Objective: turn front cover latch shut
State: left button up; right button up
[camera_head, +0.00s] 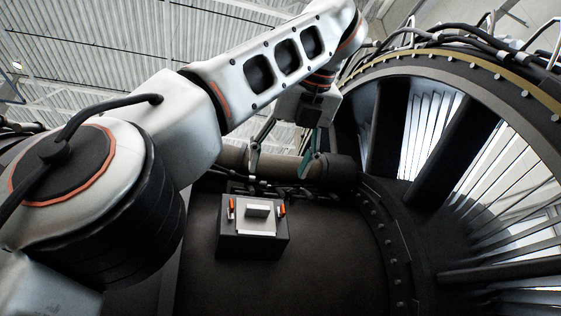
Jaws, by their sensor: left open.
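My left arm comes in from the left and reaches up and across the view. My left gripper (283,160) points downward, open and empty, with its two fingers spread. Small orange latches sit on either side of the cover, one on the left (231,209) and one on the right (282,209). The gripper appears apart from them. I cannot tell how far the latches are turned. My right gripper is not in view.
A large round turbofan casing (375,80) with bright vanes (430,130) fills the right side. A thick dark pipe (335,171) runs behind the gripper, above the box. Cables lie along the casing's top rim. The dark panel around the box is mostly bare.

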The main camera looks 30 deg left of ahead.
aim_at(282, 209)
jog(key=k+l, duration=0.25)
jog(key=l, duration=0.25)
jog(key=k, duration=0.55)
